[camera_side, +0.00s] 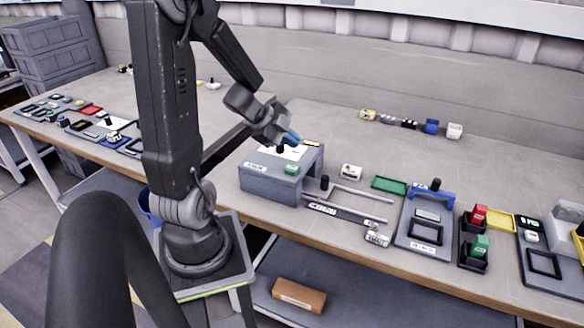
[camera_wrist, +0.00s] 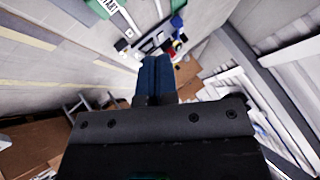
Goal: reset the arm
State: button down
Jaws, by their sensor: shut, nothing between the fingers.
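My gripper (camera_side: 291,138) shows in the side view with its blue fingertips just above or in front of the grey box-shaped stand (camera_side: 262,184) on the bench. I cannot tell the exact gap between them. In the wrist view the blue fingers (camera_wrist: 155,68) are together, with nothing visible between them. The stand has a white sheet (camera_side: 283,152) on top, a small black piece and a green block (camera_side: 291,169) near its front edge.
Right of the stand lie rods, a white block (camera_side: 350,171), a green tray (camera_side: 389,185) and a grey fixture with a blue bridge (camera_side: 432,192). Red and green blocks stand in black holders farther right. Small blocks line the back. The bench behind the stand is mostly clear.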

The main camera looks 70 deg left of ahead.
jog(key=w+d+r+n+t+y, duration=0.1)
jog(key=w+d+r+n+y, duration=0.1)
jog(key=d+r+n+y, duration=0.3)
jog(key=w+d+r+n+y, duration=0.2)
jog(key=w+r, duration=0.1)
jog(key=r, duration=0.3)
jog(key=s+d+n+g+h, duration=0.2)
jog(key=s+d, duration=0.3)
jog(key=d, duration=0.3)
jog(key=s+d+n+g+h, duration=0.1)
jog(key=s+d+g+h, duration=0.1)
jog(key=s+d, duration=0.4)
jog(key=d+h, duration=0.1)
jog(key=d, duration=0.2)
jog(key=shift+s+d+r+n+h, duration=0.3)
jog(key=shift+r+n, duration=0.1)
dwell(4.8)
